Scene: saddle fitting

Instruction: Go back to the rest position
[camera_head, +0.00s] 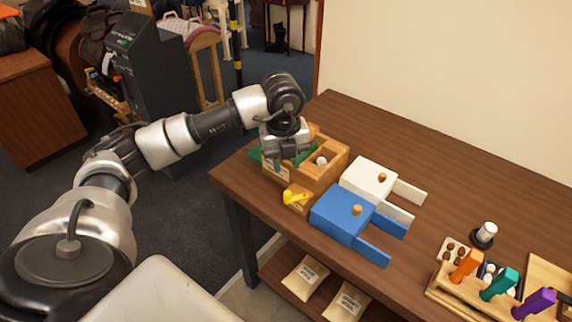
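My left arm comes in from the left and reaches over the table. My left gripper (290,161) points down over the left part of a wooden compartment box (327,172) near the table's left end. Its two fingers look apart, with nothing visible between them. The gripper hides part of the box and of a green surface beside it, and I cannot tell whether it touches either. My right gripper is not in view.
The brown table (390,130) holds a yellow item (294,196), a blue block (340,214), a white block (367,178), a white-topped black piece (484,235) and a rack with orange (466,266), teal and purple handles. The table's back is clear. Packets (306,276) lie on the lower shelf. A dark cabinet (150,65) stands behind my arm.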

